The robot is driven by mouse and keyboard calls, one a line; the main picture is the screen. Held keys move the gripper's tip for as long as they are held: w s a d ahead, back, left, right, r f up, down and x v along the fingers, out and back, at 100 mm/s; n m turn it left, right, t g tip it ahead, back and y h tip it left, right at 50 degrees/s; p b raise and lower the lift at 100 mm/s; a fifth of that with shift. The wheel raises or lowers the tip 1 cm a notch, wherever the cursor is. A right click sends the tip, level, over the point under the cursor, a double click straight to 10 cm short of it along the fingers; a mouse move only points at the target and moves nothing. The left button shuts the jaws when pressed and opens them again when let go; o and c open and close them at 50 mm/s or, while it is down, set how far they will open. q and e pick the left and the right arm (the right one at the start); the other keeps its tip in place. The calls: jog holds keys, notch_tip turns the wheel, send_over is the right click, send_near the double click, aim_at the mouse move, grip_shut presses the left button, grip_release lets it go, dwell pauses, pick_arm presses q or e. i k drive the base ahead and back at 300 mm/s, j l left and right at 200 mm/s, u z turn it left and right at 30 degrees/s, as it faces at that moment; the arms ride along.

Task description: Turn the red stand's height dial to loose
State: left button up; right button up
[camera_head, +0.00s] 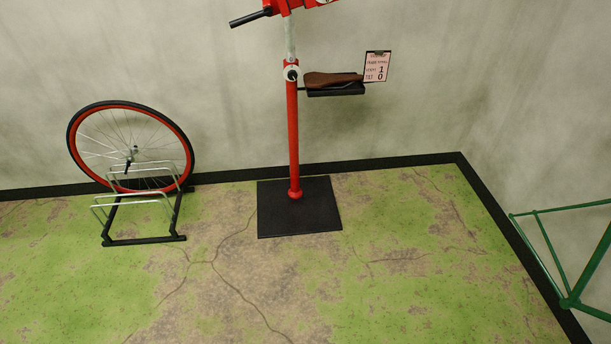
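The red stand (293,135) stands upright on a black square base plate (315,215) near the back wall. A round white dial with a dark centre (291,73) sits at the top of its red post, where a thinner grey tube (290,40) comes out. I take this to be the height dial; its setting is too small to read. The red head of the stand (300,4) is cut off by the top edge, with a black handle (250,18) pointing left. Neither of my grippers is in view.
A small black tray (336,91) with a brown saddle-like thing (330,79) juts right from the post, beside a sign (376,66). A red-rimmed wheel (179,135) stands in a rack (145,240) at left. A green frame (568,302) is at right. The floor in front is clear.

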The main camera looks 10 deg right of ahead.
aim_at(292, 74)
jog(key=u, duration=0.85)
jog(key=l+u, duration=0.3)
jog(key=u, duration=0.15)
jog(key=l+u, duration=0.35)
jog(key=u, duration=0.15)
jog(key=l+u, duration=0.3)
jog(key=u, duration=0.15)
jog(key=k+l+u, duration=0.1)
jog(key=l+u, duration=0.2)
jog(key=u, duration=0.2)
jog(key=k+l+u, duration=0.15)
jog(key=u, duration=0.3)
jog(key=k+l+u, duration=0.3)
jog(key=u, duration=0.15)
jog(key=k+l+u, duration=0.3)
jog(key=u, duration=0.15)
jog(key=k+l+u, duration=0.1)
jog(key=k+u, duration=0.3)
jog(key=k+l, duration=0.1)
jog(key=k, duration=0.4)
jog(key=k+l, duration=0.1)
jog(key=k, duration=0.45)
